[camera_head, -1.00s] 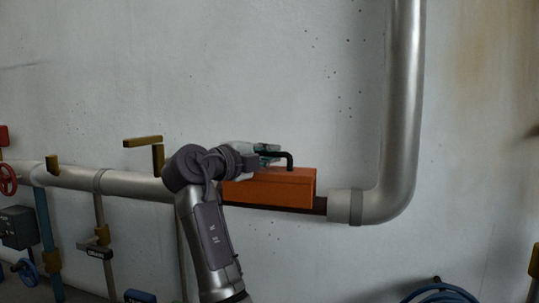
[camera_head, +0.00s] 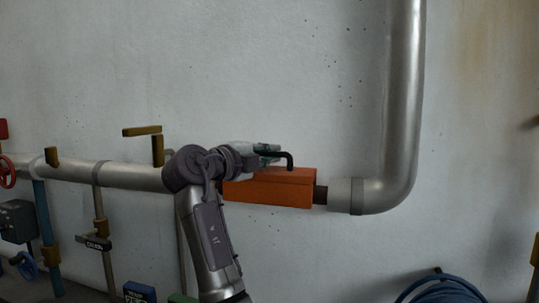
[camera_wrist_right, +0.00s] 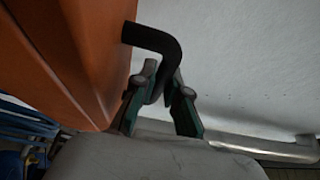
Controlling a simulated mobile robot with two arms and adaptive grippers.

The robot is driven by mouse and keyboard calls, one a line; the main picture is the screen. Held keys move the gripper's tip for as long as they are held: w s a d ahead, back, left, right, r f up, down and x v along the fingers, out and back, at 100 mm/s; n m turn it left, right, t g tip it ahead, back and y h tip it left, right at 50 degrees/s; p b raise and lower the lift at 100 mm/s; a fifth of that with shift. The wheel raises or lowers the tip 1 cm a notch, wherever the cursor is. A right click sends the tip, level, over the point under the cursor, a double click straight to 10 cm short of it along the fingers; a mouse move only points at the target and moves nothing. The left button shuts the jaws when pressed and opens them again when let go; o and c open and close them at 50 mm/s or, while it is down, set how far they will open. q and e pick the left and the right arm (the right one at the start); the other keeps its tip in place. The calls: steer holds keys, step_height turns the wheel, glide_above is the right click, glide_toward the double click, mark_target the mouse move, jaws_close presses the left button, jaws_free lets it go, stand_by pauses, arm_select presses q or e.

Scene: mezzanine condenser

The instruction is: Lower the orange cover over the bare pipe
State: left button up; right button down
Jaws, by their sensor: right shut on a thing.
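The orange cover (camera_head: 268,188) is a box-shaped shell with a black bent handle (camera_head: 290,159) on top. It sits at the height of the bare pipe (camera_head: 320,195), which shows as a short dark stub at the cover's right end. The rest of that pipe is hidden by the cover and my arm. I cannot tell whether the cover is fully seated. My right gripper (camera_head: 268,152) is shut on the handle. In the right wrist view its fingers (camera_wrist_right: 165,92) pinch the black handle (camera_wrist_right: 155,42) beside the orange cover (camera_wrist_right: 70,55). My left gripper is not in view.
A silver pipe (camera_head: 403,110) bends up right of the cover. Another silver pipe (camera_head: 125,175) runs left, with yellow valve handles (camera_head: 143,131) and a red wheel (camera_head: 7,171). A blue hose coil (camera_head: 440,291) hangs at the lower right. The wall above is clear.

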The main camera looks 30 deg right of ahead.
steer(key=shift+f+b, duration=0.45)
steer(key=shift+f, duration=0.1)
steer(key=c, duration=1.1)
jaws_free()
steer(key=shift+s+r, duration=0.1)
steer(key=shift+a, duration=0.1)
steer(key=v, duration=1.2)
